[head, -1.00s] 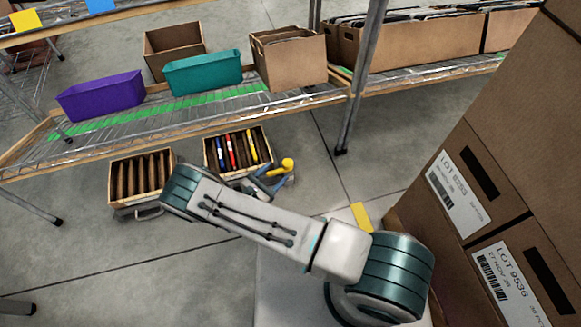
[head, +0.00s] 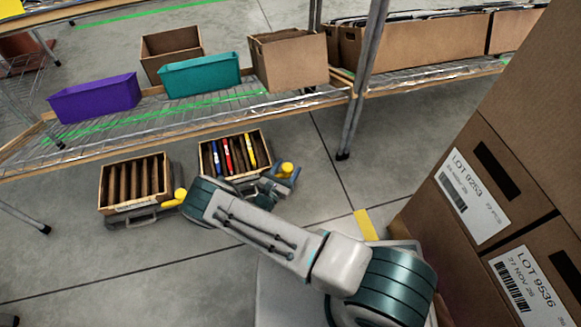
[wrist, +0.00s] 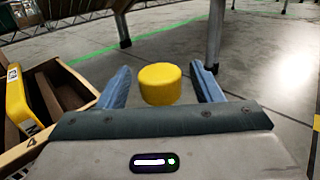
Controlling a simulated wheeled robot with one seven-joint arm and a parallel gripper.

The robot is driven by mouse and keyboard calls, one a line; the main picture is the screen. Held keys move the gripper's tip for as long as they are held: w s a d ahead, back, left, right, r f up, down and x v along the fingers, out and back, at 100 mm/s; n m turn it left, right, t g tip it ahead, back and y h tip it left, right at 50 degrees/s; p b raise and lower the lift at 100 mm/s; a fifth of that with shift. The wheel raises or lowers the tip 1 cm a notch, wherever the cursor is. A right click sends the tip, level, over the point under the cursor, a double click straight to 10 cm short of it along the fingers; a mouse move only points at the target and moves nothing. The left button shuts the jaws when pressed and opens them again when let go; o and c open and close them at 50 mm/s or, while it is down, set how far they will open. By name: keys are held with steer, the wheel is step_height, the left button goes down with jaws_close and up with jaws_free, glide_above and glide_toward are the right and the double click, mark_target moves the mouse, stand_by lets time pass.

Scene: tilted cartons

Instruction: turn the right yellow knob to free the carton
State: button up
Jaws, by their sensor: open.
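The right yellow knob (head: 286,169) stands beside the right carton (head: 211,165), which holds several coloured upright items. In the wrist view the knob (wrist: 160,84) is between the two blue fingers, with a visible gap on each side. My gripper (wrist: 161,76) is open and empty around it. In the head view my gripper (head: 278,185) is just in front of the knob and partly hidden by my arm. The left yellow knob (head: 180,194) shows beside the left carton (head: 134,206), which has brown dividers.
A wire shelf (head: 160,113) with purple (head: 95,100) and teal (head: 200,75) bins stands behind. Stacked brown boxes (head: 490,190) rise at the right. A metal post (head: 360,90) stands behind the knob. The floor right of the knob is clear.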

steer(key=shift+x, duration=1.15)
jaws_close()
